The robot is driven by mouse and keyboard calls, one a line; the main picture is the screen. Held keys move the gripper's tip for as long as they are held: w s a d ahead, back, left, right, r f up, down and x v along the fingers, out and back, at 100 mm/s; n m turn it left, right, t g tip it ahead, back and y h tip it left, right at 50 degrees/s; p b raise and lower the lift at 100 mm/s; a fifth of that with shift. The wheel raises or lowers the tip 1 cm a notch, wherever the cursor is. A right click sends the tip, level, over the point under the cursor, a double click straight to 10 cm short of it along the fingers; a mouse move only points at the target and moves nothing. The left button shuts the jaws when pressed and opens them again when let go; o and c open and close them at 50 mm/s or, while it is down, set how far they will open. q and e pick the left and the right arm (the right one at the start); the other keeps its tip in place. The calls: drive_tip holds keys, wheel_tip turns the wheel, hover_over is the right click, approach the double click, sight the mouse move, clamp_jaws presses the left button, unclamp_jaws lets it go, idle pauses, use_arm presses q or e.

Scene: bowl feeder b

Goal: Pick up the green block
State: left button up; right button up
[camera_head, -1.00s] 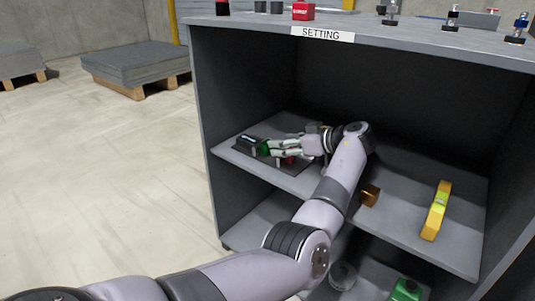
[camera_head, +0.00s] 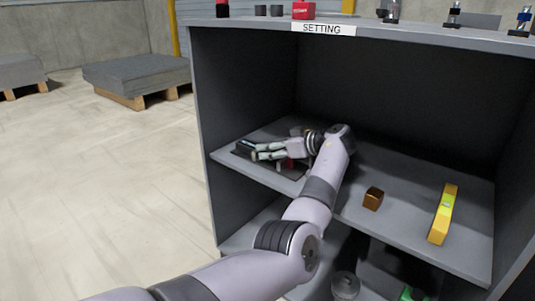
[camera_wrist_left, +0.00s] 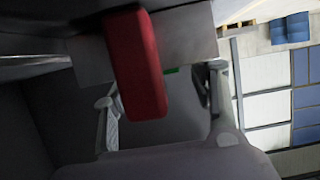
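My left gripper (camera_head: 253,151) reaches over the left end of the middle shelf, its fingers pointing left. In the left wrist view, its two fingers (camera_wrist_left: 162,95) stand well apart. A thin green sliver of the green block (camera_wrist_left: 172,70) shows between them, mostly hidden behind a red block (camera_wrist_left: 140,65). In the head view, the fingers cover most of the place where the green block lies, beside a dark holder. I cannot tell whether a finger touches it. My right gripper is not in view.
The middle shelf (camera_head: 400,222) also carries a brown cube (camera_head: 373,199) and a yellow level-like bar (camera_head: 442,214). A green thing (camera_head: 407,294) and a round grey part (camera_head: 345,285) are below. The cabinet's left wall (camera_head: 205,120) stands close to my gripper.

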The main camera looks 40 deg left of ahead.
use_arm(q)
drive_tip(key=c, duration=1.1)
drive_tip(key=shift+c, duration=0.2)
drive_tip(key=shift+r, duration=0.15)
